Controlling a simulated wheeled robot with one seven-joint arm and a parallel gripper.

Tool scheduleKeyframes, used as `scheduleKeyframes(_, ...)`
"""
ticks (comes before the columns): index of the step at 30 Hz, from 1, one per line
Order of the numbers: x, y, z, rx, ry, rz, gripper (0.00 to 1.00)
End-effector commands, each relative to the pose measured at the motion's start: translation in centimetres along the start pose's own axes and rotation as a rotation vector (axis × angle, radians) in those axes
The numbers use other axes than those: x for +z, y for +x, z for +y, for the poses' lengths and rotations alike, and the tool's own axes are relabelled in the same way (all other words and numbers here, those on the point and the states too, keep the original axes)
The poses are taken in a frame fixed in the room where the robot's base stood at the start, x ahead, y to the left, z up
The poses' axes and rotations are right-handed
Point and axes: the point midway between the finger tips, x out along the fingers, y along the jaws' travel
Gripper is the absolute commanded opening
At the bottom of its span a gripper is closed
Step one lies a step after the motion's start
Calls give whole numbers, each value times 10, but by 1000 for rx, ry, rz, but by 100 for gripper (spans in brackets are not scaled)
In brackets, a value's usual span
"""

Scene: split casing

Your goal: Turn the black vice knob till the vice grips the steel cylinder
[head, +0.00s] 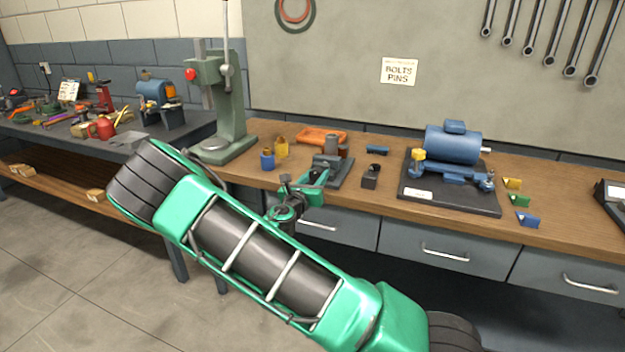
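Whether the jaws touch the cylinder is too small to tell. My gripper (308,182), at the end of my green arm, is at the near left side of the vice and covers part of it. I cannot make out the black vice knob; it seems hidden behind my gripper. The finger gap is too small and covered to tell whether my gripper is open or shut.
A small black block (371,176) stands right of the vice. An orange tray (322,137) lies behind it. Blue and yellow pieces (267,160) and a green press (220,110) are to the left. A blue motor (453,147) on a dark plate is to the right.

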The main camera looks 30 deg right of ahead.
Motion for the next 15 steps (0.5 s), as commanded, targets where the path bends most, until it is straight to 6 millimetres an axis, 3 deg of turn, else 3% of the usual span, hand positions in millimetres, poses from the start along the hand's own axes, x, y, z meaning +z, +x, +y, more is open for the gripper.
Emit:
scheduleKeyframes(2,1,-8,7,4,1,0,14)
scheduleKeyframes(15,0,0,1,2,114,0,15)
